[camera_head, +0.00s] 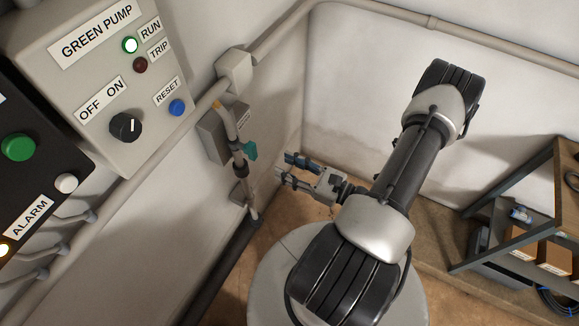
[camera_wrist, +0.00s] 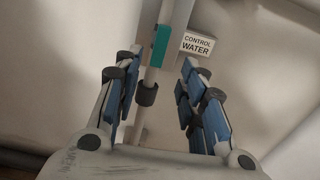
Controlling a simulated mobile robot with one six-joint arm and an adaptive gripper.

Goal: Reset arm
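My gripper (camera_head: 290,171) is open and empty, its fingers pointing left toward a vertical pipe with a teal valve handle (camera_head: 250,151). In the wrist view the two blue-padded fingers of my gripper (camera_wrist: 160,95) stand wide apart. The teal handle (camera_wrist: 160,45) shows beyond them, on the pipe, with a gap between it and the fingertips. A label reading CONTROL WATER (camera_wrist: 198,46) is to its right. My arm is bent over its round grey base in the head view.
A GREEN PUMP panel (camera_head: 100,80) is at upper left, with its green RUN lamp lit and a knob (camera_head: 125,127). A dark ALARM panel (camera_head: 40,170) is at far left. A shelf (camera_head: 520,215) with boxes stands at right. Pipes run along the walls.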

